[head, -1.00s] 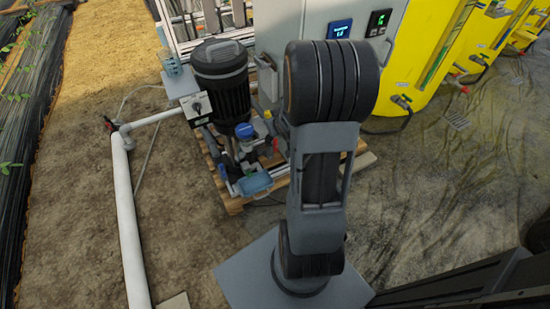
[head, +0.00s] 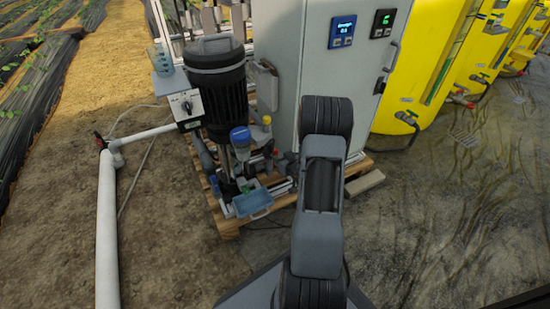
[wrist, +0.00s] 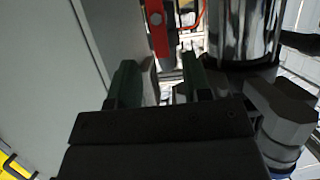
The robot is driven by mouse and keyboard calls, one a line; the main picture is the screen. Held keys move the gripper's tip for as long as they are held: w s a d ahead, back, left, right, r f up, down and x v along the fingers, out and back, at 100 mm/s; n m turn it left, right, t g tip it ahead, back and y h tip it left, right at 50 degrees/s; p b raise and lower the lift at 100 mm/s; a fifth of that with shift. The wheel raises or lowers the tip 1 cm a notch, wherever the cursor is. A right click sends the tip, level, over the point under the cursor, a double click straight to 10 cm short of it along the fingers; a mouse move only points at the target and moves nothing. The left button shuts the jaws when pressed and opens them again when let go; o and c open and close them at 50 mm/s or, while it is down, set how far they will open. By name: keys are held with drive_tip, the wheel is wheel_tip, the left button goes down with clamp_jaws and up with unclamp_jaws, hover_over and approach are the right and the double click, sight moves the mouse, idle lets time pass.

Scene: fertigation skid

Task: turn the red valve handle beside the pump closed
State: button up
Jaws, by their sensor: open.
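A red handle (wrist: 158,32) shows at the top of the wrist view as a flat red bar with a round bolt. It lies beyond the fingertips, roughly in line with the gap between them. My gripper (wrist: 160,82) is open, its two green-tipped fingers apart with nothing seen between them. I cannot tell its exact distance from the handle. In the head view my gripper and this handle are hidden, with my arm in front. The pump (head: 222,95), black with a ribbed motor, stands on a wooden pallet. A shiny cylinder (wrist: 245,35) is right of the handle in the wrist view.
A grey cabinet (head: 285,75) with two displays stands right of the pump; a grey panel (wrist: 35,80) fills the wrist view's left. A white pipe (head: 107,220) with a small red handle (head: 100,141) runs at left. Yellow tanks (head: 415,75) stand at right. Foreground ground is open.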

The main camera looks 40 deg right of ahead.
sight(276, 154)
drive_tip(key=b+x, duration=0.2)
drive_tip(key=x, duration=0.4)
drive_tip(key=shift+w+f, duration=0.1)
drive_tip(key=shift+w, duration=0.25)
drive_tip(key=shift+c, duration=0.3)
clamp_jaws()
